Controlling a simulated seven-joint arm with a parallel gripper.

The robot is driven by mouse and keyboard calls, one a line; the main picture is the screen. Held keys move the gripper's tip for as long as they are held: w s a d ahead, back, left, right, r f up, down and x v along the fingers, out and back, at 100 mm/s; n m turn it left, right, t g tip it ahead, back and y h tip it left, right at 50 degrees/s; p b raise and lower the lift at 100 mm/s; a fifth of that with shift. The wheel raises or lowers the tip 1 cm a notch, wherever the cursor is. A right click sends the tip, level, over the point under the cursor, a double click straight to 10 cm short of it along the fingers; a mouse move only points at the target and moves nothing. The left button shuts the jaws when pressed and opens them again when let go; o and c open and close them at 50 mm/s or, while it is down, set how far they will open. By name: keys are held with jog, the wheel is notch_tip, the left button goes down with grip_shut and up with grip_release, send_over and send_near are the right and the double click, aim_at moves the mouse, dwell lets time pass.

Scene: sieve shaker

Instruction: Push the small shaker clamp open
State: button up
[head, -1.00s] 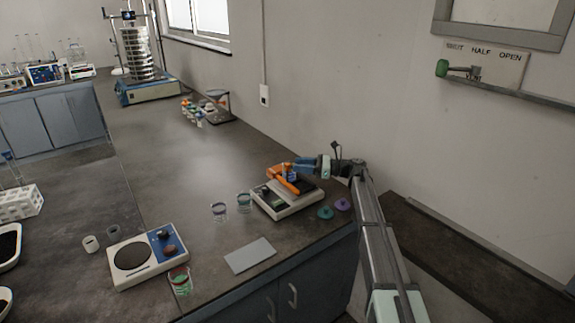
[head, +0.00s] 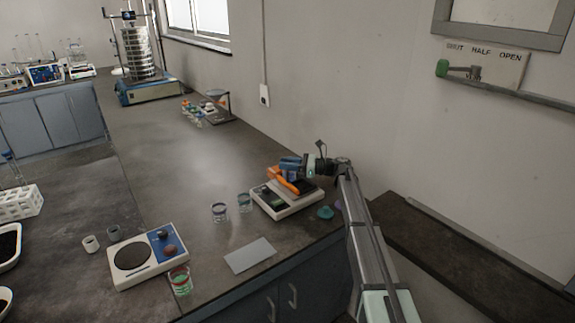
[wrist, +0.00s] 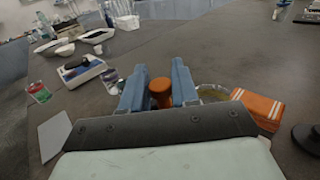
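The small shaker (head: 285,207) is a white box with a dark top at the right front of the bench. The orange clamp (head: 288,185) slants over its top in the head view. My gripper (head: 290,163) is just above and behind the clamp. In the wrist view, the two blue fingers of my gripper (wrist: 159,88) stand apart, with an orange knob-like piece (wrist: 160,93) showing between them. I cannot tell whether either finger touches it. The shaker's body is mostly hidden in the wrist view.
Two beakers (head: 219,212) (head: 244,202) stand left of the shaker, and a teal cap (head: 325,212) lies to its right. A grey plate (head: 250,255) and a hotplate (head: 146,258) are in front. An orange striped block (wrist: 258,108) is right of the fingers. The middle bench is clear.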

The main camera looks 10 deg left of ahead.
grip_shut()
jog(key=shift+s+a, duration=1)
jog(key=shift+s, duration=0.05)
jog(key=o, duration=0.5)
grip_release()
jog(key=shift+o, duration=0.2)
jog(key=shift+d, duration=0.1)
jog(key=d, duration=1.3)
jog(key=shift+d, duration=0.35)
jog(key=shift+a, duration=0.1)
